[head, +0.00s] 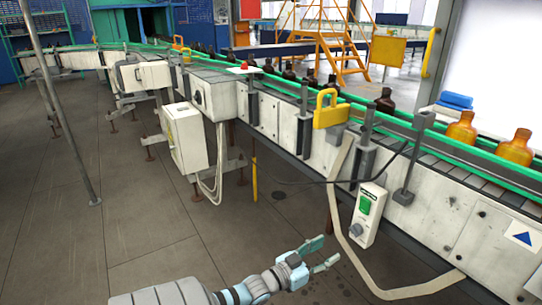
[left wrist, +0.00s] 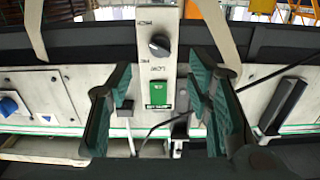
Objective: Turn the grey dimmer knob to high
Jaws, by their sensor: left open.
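The grey dimmer knob (head: 356,229) is on the lower part of a pale control box (head: 374,222), below a green switch (head: 364,204). In the left wrist view, upside down, the dark grey knob (left wrist: 159,45) sits above the green switch (left wrist: 159,93). Small labels ring it, one reading LOW; its pointer setting is too small to tell. My left gripper (head: 322,254) is open and empty, left of and below the box, apart from it. Its teal fingers (left wrist: 160,100) stand either side of the green switch in the left wrist view, clear of the knob. My right gripper is not in view.
The box hangs on the side of a conveyor (head: 470,235) with green rails and amber bottles (head: 515,148). A beige strap (head: 335,195) loops beside the box, and a dark cable passes above it. A yellow bracket (head: 326,110) is higher up. The floor on the left is open.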

